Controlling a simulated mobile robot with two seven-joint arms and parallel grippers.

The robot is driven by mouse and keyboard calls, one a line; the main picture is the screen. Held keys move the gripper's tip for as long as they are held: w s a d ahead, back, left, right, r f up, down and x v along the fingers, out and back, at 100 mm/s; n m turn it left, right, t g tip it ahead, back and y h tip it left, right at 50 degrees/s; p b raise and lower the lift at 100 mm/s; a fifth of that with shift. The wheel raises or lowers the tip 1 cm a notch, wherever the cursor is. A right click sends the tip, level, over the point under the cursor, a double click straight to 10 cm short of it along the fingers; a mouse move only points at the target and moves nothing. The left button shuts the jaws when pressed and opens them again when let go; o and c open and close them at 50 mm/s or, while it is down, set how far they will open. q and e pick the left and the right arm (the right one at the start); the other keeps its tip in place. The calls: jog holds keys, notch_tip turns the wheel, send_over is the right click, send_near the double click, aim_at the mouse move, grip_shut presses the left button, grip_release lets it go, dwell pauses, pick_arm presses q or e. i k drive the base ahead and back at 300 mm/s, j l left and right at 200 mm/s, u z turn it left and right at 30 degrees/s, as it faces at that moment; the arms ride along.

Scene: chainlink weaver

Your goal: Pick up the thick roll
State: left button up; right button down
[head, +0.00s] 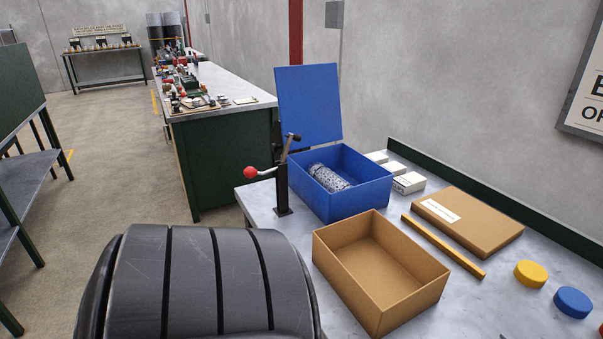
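A grey metallic mesh roll (331,179) lies inside the open blue box (362,199) on the workbench. Its lower part is partly hidden by the box's front wall. It is the only roll I can make out in the box, and I cannot tell its thickness against another. The blue lid (308,105) stands upright behind the box. Neither of my grippers shows in the head view.
A black post with a red-knobbed lever (282,185) stands left of the blue box. An open, empty cardboard box (372,290) is in front. A cardboard lid (490,228), yellow bar (440,244), small white boxes (408,183), yellow disc (530,274) and blue disc (573,302) lie to the right.

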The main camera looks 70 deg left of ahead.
aim_at(333, 183)
jog(key=u, duration=2.05)
jog(key=i+j+z, duration=0.15)
jog(key=z, duration=0.3)
jog(key=j+z, duration=0.25)
jog(key=z, duration=0.2)
jog(key=i+j+z, duration=0.1)
jog(key=j+z, duration=0.2)
jog(key=z, duration=0.15)
